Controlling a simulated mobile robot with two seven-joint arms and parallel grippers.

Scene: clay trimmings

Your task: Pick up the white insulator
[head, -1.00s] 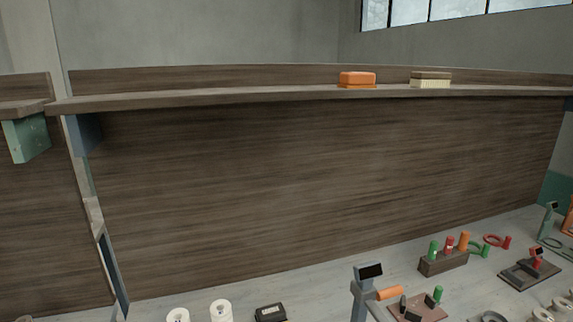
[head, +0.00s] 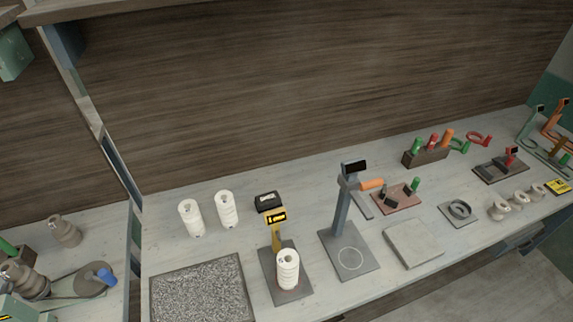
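Three white ribbed insulators show in the head view. One white insulator (head: 288,269) stands upright on a dark grey base plate (head: 301,293), in front of a yellow upright with a display (head: 276,217). Two more stand upright side by side toward the back left of the bench, a left one (head: 191,218) and a right one (head: 227,209). Neither of my grippers is in the view.
A speckled grey mat (head: 203,290) lies at the front left. A tall grey stand with an orange handle (head: 342,210) rises right of the yellow device. A black box (head: 268,202) sits behind. A grey slab (head: 413,243) and beige insulators (head: 499,210) lie farther right.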

